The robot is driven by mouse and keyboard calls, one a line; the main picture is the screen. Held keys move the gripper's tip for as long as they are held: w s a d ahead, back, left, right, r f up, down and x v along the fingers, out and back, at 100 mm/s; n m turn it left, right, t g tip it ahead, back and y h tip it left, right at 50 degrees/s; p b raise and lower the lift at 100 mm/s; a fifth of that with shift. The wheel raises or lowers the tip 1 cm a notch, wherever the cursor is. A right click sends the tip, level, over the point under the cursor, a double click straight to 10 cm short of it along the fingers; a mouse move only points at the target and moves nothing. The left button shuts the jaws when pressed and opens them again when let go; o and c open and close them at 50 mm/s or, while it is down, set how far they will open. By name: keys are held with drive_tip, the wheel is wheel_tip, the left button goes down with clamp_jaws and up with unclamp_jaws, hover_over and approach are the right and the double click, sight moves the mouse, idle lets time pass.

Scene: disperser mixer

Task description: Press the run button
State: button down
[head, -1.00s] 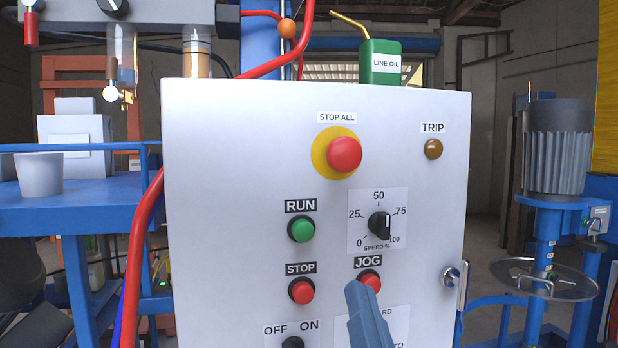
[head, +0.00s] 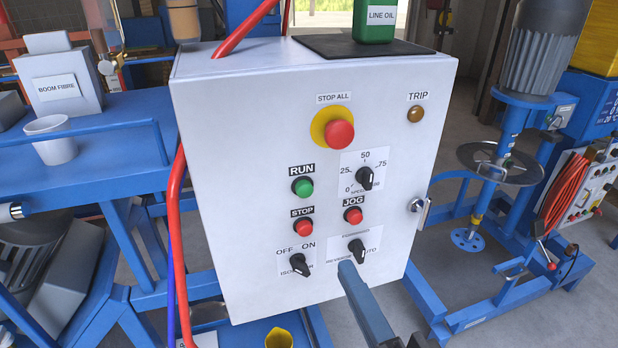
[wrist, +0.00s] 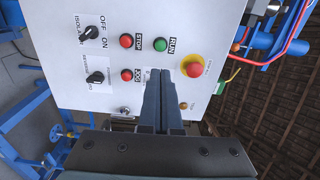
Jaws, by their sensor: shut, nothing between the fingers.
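The green run button (head: 302,187) sits under its RUN label on the front of the white control panel (head: 230,220). In the wrist view, which is turned sideways, the run button (wrist: 160,44) lies beyond the fingertips and clear of them. My gripper (head: 347,267) is shut and empty in front of the panel. In the head view its tip appears below and right of the run button, near the lower right selector. In the wrist view my gripper (wrist: 163,74) covers the speed dial area. I see no contact with the run button.
Close by are the red stop button (head: 303,227), the red jog button (head: 353,215), the speed dial (head: 365,179), the isolator switch (head: 300,264) and the large red stop-all button (head: 339,133). A latch handle (head: 421,208) sticks out at the panel's right edge.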

drive_tip(key=shift+s, duration=0.1)
idle(0.3)
drive_tip(key=p, duration=0.6)
approach(305, 193)
drive_tip(key=x, duration=0.5)
drive_tip(key=shift+w+r, duration=0.15)
drive_tip(key=shift+w, duration=0.2)
drive_tip(key=shift+w+a, duration=0.25)
drive_tip(key=shift+w, duration=0.35)
